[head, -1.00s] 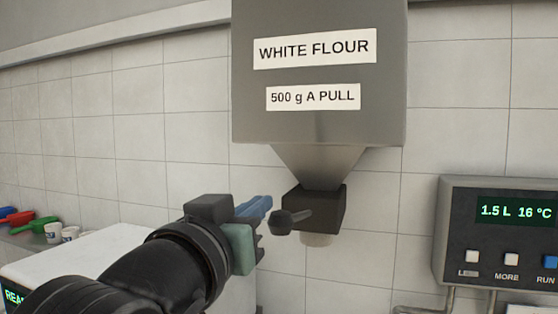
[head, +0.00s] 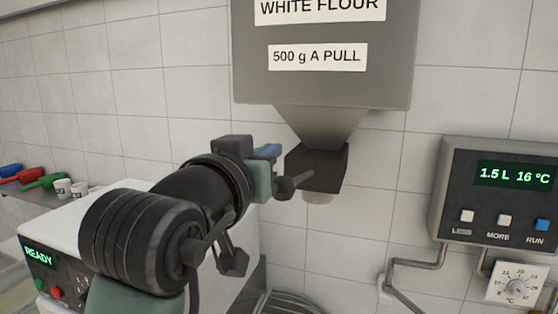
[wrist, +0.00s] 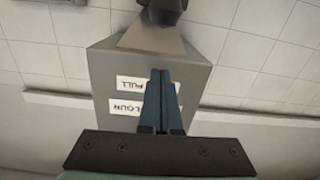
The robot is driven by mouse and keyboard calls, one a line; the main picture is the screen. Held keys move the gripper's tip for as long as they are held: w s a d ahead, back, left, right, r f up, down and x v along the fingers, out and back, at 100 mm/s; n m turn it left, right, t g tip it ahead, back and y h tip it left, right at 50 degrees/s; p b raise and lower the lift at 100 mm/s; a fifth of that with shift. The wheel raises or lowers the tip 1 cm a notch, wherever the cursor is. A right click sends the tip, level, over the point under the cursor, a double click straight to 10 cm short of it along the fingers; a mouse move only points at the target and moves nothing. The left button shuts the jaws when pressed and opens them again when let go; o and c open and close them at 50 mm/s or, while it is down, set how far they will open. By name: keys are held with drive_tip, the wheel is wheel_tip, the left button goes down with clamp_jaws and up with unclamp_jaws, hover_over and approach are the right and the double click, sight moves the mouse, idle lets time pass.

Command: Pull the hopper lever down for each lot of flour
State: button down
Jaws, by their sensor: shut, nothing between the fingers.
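The grey flour hopper (head: 325,85) hangs on the tiled wall, labelled "WHITE FLOUR" and "500 g A PULL". Its funnel ends in a dark outlet block (head: 318,165). The dark lever (head: 283,188) sticks out from the block towards the viewer, with a thick knob at its end. My gripper (head: 267,152) is just above and left of the knob, its blue fingers partly hidden behind its own body. In the wrist view the shut fingers (wrist: 161,75) have nothing between them, with the hopper (wrist: 205,85) upside down behind.
A white machine (head: 125,205) with a "READY" display stands at lower left. A water panel (head: 500,190) reading "1.5 L 16 °C" is on the right wall, above pipes and a dial (head: 517,283). Coloured scoops (head: 30,178) and white cups (head: 64,189) lie on a shelf at left.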

drive_tip(key=p+x, duration=0.1)
drive_tip(key=x, duration=0.2)
drive_tip(key=p+x, duration=0.1)
drive_tip(key=x, duration=0.2)
drive_tip(key=shift+r+p, duration=0.2)
drive_tip(key=shift+p, duration=0.15)
drive_tip(key=f, duration=0.1)
drive_tip(key=s+f, duration=0.1)
drive_tip(key=f, duration=0.1)
drive_tip(key=shift+s+a+f+p, duration=0.1)
drive_tip(key=shift+s+a+p, duration=0.05)
drive_tip(key=shift+p, duration=0.25)
drive_tip(key=shift+s+f, duration=0.2)
drive_tip(key=shift+f, duration=0.25)
drive_tip(key=shift+f, duration=0.1)
